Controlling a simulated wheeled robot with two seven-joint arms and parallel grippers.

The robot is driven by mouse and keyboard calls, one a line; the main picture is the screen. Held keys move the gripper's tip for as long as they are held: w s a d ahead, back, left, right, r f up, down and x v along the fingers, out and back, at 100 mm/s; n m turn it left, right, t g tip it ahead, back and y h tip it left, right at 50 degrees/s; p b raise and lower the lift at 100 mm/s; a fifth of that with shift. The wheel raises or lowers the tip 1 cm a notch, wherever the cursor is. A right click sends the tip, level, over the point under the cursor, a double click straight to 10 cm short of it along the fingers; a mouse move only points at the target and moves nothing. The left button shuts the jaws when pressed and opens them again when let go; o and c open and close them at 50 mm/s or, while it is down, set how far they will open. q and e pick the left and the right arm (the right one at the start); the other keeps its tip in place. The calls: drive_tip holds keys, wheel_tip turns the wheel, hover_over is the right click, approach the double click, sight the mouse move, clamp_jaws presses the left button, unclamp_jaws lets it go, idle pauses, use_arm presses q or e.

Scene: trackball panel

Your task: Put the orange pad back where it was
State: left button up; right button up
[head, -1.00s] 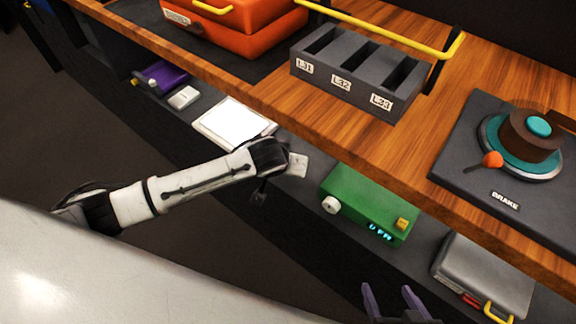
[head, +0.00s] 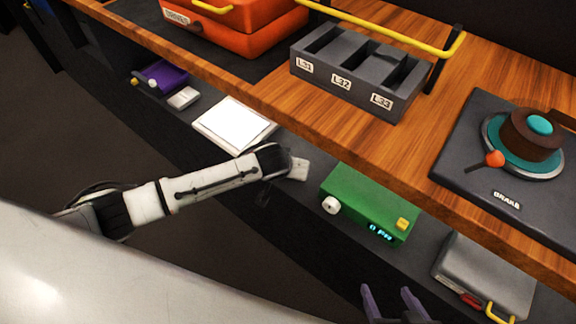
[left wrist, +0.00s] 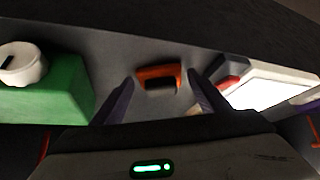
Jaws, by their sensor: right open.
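In the left wrist view an orange piece (left wrist: 158,72), which may be the orange pad, shows on the dark shelf with a dark block in front of it. My left gripper (left wrist: 160,88) has its purple fingers spread on either side of this piece, with gaps showing; it looks open and empty. In the head view my left arm reaches in from the left, its gripper hard to make out, and no orange pad shows on the shelf. My right gripper (head: 395,292) is open and empty at the bottom edge.
A green box (head: 362,205) with a white knob, a white-topped panel (head: 234,124) and a grey case (head: 483,277) stand on the lower shelf. Above are the wooden counter (head: 280,112), slotted holder (head: 350,84), orange case (head: 235,28) and brake dial panel (head: 470,190).

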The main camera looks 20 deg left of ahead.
use_arm(q)
drive_tip(key=shift+b, duration=0.35)
drive_tip(key=p+v, duration=0.3)
drive_tip(key=v, duration=0.7)
drive_tip(key=s+d+f+m+h, duration=0.2)
drive_tip(key=s+d+f+h, duration=0.25)
drive_tip(key=s+d, duration=0.4)
drive_tip(key=s+a+f, duration=0.1)
drive_tip(key=s+a, duration=0.1)
drive_tip(key=s, duration=0.2)
drive_tip(key=s+a+f+t+y, duration=0.1)
drive_tip(key=s+a, duration=0.2)
drive_tip(key=s+a+f+t, duration=0.1)
drive_tip(key=s+a, duration=0.2)
drive_tip(key=s, duration=0.1)
drive_tip(key=shift+s+a+f+m+y, duration=0.1)
drive_tip(key=shift+s+m+y, duration=0.2)
drive_tip(key=shift+m+y, duration=0.1)
